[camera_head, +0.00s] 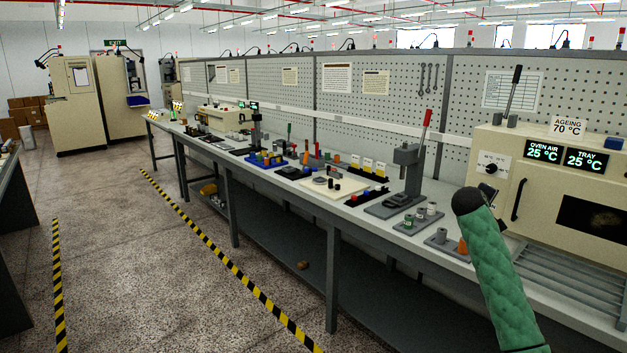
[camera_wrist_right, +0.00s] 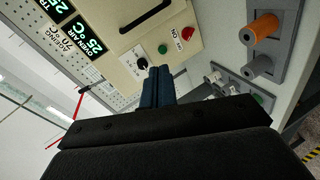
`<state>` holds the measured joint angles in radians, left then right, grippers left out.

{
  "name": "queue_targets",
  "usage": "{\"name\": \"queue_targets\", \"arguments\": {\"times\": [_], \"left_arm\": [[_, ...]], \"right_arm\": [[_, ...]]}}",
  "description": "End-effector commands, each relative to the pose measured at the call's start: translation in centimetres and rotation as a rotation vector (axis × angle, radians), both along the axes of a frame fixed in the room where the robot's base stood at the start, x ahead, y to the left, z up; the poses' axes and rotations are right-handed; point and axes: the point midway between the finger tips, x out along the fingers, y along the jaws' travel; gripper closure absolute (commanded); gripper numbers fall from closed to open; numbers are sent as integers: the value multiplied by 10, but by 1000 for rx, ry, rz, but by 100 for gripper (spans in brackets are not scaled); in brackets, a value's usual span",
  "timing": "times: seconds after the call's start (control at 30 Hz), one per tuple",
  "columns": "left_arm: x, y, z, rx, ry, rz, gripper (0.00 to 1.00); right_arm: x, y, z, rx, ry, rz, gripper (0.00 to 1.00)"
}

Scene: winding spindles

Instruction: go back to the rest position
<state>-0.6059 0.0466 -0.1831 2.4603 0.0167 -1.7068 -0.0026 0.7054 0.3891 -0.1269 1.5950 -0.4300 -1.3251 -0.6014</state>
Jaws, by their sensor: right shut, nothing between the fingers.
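My right gripper (camera_wrist_right: 157,84) shows in the right wrist view, with its dark blue fingers together and nothing between them. It is in front of the cream oven's control panel (camera_wrist_right: 160,45); whether it touches the panel cannot be told. In the head view my right arm, in a green quilted sleeve with a black end, rises from the lower right over the bench's front edge. My left gripper is not in view.
The ageing oven (camera_head: 547,178) stands at the right of the long bench. A grey holder with an orange spool (camera_wrist_right: 262,27) is close to the gripper. A lever press (camera_head: 408,170) and small trays stand further left. The floor aisle (camera_head: 130,270) is clear.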

Motion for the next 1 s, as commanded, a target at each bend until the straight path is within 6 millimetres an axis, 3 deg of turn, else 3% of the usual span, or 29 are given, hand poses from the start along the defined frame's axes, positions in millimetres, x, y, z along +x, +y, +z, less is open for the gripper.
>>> {"name": "queue_targets", "arguments": {"times": [0.17,0.4,0.7,1.0], "left_arm": [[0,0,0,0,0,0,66],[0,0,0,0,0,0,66],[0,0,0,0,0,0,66],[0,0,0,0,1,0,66]], "right_arm": [[-48,78,-19,319,-135,1,100],[-130,170,-83,643,-141,4,100],[-234,247,-160,855,-22,25,100],[-336,299,-222,968,121,61,100]]}}
